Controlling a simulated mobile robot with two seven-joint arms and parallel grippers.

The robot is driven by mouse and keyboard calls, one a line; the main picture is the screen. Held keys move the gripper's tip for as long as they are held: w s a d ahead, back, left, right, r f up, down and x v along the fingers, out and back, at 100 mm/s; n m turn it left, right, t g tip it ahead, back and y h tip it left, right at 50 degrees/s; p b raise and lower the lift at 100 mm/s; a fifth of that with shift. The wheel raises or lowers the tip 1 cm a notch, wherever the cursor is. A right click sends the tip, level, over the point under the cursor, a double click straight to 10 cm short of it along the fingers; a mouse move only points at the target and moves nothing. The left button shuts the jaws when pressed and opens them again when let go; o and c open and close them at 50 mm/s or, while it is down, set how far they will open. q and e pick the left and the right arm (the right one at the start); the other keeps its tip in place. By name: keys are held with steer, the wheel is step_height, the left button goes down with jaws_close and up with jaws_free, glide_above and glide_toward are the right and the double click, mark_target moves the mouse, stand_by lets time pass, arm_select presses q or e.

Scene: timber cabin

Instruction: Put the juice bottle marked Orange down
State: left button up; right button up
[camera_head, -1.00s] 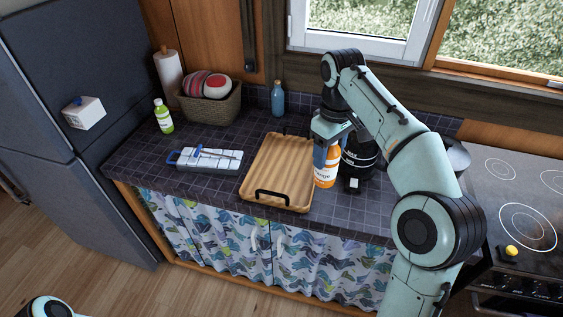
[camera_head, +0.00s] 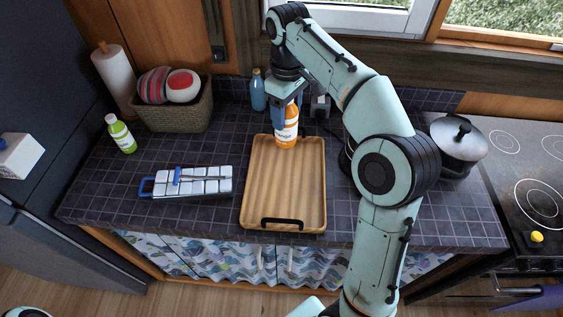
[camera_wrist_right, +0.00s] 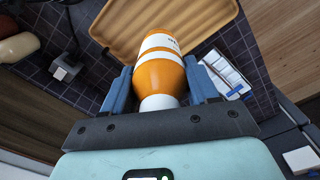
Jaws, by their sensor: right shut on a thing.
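The orange juice bottle (camera_head: 287,130) has a white label and a white cap. It is upright at the far end of the wooden tray (camera_head: 262,205) in the head view. My right gripper (camera_head: 288,101) is shut on its upper part from above. In the right wrist view the bottle (camera_wrist_right: 161,74) sits between the two blue fingers, with its base near the tray (camera_wrist_right: 125,28). I cannot tell whether the base touches the tray. My left gripper is not in view; only a bit of my left arm shows at the bottom left.
A blue bottle (camera_head: 258,92) stands behind the tray. An ice cube tray (camera_head: 190,183) lies to its left, and a green bottle (camera_head: 121,134) and a basket (camera_head: 178,114) stand farther left. A pot (camera_head: 458,147) stands at right. Counter left of the wooden tray is partly clear.

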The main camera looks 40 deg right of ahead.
mark_target(289, 138)
steer(key=f, duration=0.2)
steer(key=f+b, duration=0.1)
steer(key=f, duration=0.2)
steer(key=s+f+b, duration=0.1)
steer(key=f, duration=0.2)
steer(key=shift+s, duration=0.1)
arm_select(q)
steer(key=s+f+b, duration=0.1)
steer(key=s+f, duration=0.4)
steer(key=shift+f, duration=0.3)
arm_select(e)
step_height(289, 138, down, 9)
steer(key=shift+w, duration=0.35)
steer(key=shift+f, duration=0.1)
steer(key=shift+f+b, duration=0.2)
steer(key=shift+b, duration=0.1)
steer(key=o, duration=1.3)
steer(key=shift+c, duration=0.2)
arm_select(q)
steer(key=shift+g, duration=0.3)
arm_select(e)
steer(key=shift+r, duration=0.1)
